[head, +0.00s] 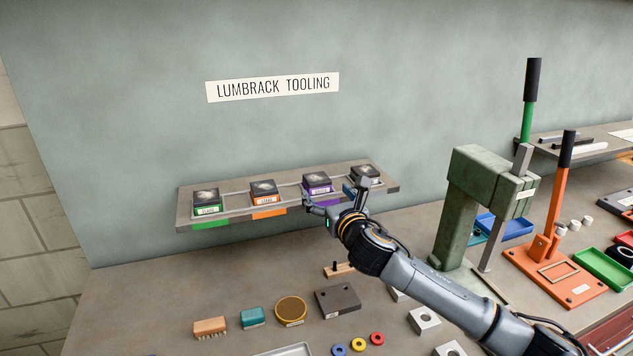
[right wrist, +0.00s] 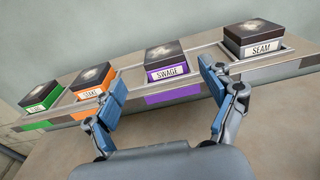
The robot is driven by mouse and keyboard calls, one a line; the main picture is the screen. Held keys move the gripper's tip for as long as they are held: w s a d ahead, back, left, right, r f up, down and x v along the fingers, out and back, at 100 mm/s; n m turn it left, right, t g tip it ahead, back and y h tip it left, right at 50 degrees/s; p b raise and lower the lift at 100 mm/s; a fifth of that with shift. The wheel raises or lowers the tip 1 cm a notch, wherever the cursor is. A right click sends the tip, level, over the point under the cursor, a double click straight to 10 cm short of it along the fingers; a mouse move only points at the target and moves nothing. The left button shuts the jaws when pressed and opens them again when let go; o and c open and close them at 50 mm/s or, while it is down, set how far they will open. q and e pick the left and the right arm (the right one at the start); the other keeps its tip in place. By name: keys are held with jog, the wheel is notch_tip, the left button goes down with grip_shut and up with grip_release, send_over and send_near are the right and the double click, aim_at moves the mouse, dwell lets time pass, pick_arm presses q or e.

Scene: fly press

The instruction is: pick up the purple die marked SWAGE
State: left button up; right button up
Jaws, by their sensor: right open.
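The purple die marked SWAGE (head: 317,183) sits on the wall shelf, third from the left in the row. In the right wrist view the SWAGE die (right wrist: 167,60) has a dark top, a purple band and a white label, with a purple patch on the shelf edge below it. My right gripper (head: 333,198) is open and empty in front of the shelf. In the right wrist view its blue-padded fingers (right wrist: 162,78) stand apart, one on each side of the die and nearer the camera. My left gripper is not in view.
Green (head: 206,200), orange (head: 264,191) and dark SEAM (right wrist: 256,40) dies share the shelf (head: 185,210); SEAM is close to the right finger. Below, the bench holds a brush (head: 210,327), a round tin (head: 291,310) and a dark block (head: 338,300). A green press (head: 462,200) stands right.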

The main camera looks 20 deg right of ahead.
aim_at(319, 180)
jog(key=shift+w, duration=1.25)
jog(key=w, duration=0.1)
jog(key=w+p, duration=0.1)
jog(key=w, duration=0.2)
jog(key=shift+d+f+p, duration=0.1)
jog(key=shift+f+p, duration=0.15)
jog(key=shift+p, duration=0.05)
jog(key=shift+w, duration=0.35)
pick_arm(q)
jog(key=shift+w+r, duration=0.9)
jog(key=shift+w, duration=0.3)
pick_arm(e)
jog(key=c, duration=1.6)
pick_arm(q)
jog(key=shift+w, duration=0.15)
pick_arm(e)
jog(key=shift+r, duration=0.1)
grip_shut()
